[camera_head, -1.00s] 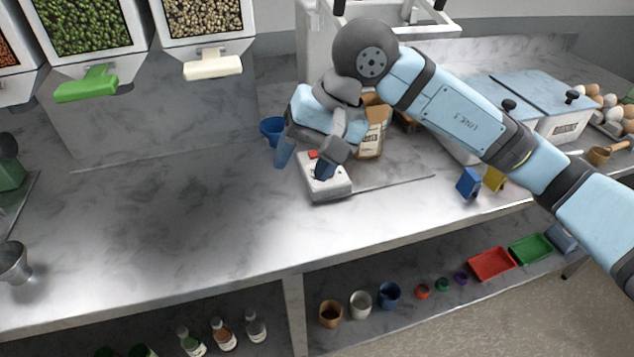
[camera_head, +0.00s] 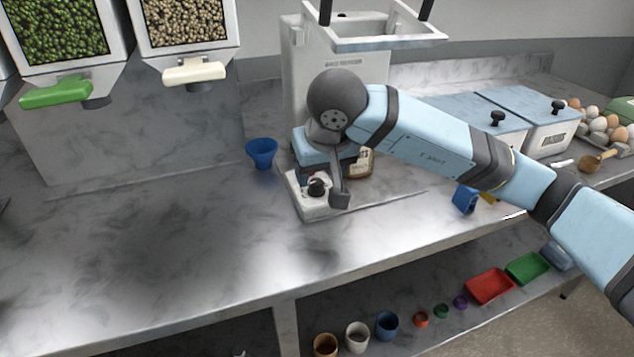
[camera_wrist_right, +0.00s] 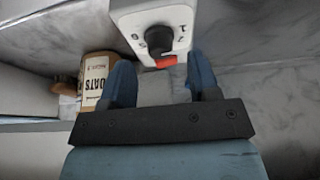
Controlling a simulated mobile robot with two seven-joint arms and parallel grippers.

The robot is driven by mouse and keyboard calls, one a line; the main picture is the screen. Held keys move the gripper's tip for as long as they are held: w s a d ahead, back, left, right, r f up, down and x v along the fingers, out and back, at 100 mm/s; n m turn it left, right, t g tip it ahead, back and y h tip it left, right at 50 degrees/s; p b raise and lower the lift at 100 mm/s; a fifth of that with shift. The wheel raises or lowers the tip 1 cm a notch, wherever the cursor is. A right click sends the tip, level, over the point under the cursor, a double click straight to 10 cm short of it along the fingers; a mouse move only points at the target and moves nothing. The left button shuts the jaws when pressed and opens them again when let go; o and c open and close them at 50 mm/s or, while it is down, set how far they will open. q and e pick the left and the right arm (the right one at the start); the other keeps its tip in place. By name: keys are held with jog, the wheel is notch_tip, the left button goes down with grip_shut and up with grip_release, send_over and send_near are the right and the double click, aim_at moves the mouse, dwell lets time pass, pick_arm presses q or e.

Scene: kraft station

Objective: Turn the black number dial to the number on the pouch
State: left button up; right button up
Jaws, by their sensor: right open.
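My left gripper is not in view.
A blue cup (camera_head: 261,152) stands left of the box. A large white machine (camera_head: 300,70) is behind my arm. A blue block (camera_head: 466,198) lies to the right. The counter's left and front (camera_head: 150,230) are clear.

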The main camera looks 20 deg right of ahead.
aim_at(317, 182)
jog(key=x, duration=0.2)
jog(key=shift+w+f, duration=0.2)
jog(key=shift+f, duration=0.15)
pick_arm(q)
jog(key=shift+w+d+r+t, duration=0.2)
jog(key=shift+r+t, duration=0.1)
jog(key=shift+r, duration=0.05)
pick_arm(e)
jog(key=shift+f, duration=0.1)
jog(key=shift+c, duration=0.3)
jog(key=c, duration=0.8)
jog(key=shift+c, duration=0.2)
